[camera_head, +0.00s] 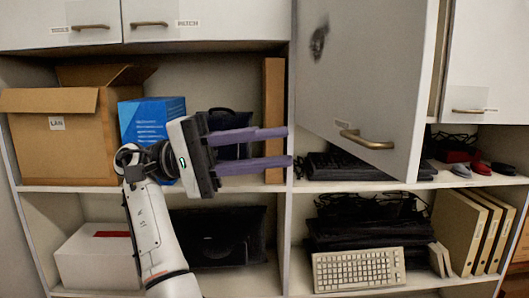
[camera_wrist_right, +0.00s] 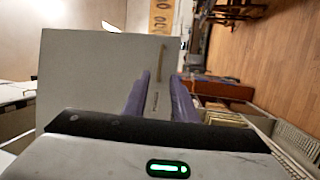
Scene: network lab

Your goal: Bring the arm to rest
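My right gripper (camera_head: 290,146) points to the right in the head view, in front of the shelves. Its two purple fingers are parallel and apart, with nothing between them. In the right wrist view the fingers (camera_wrist_right: 160,98) also stand apart and empty. The grey cabinet door (camera_head: 365,70) stands open to the right of the fingertips. Its brass handle (camera_head: 366,139) is clear of the fingers in the head view. The door panel (camera_wrist_right: 90,75) also shows beyond the fingers in the right wrist view. My left gripper is in neither view.
An open cardboard box (camera_head: 60,140) and a blue box (camera_head: 145,122) stand on the shelf behind my right arm. A white box (camera_head: 95,258) is below. A beige keyboard (camera_head: 358,269), black equipment and binders (camera_head: 458,232) fill the right shelves. Open wooden floor (camera_wrist_right: 275,60) shows in the wrist view.

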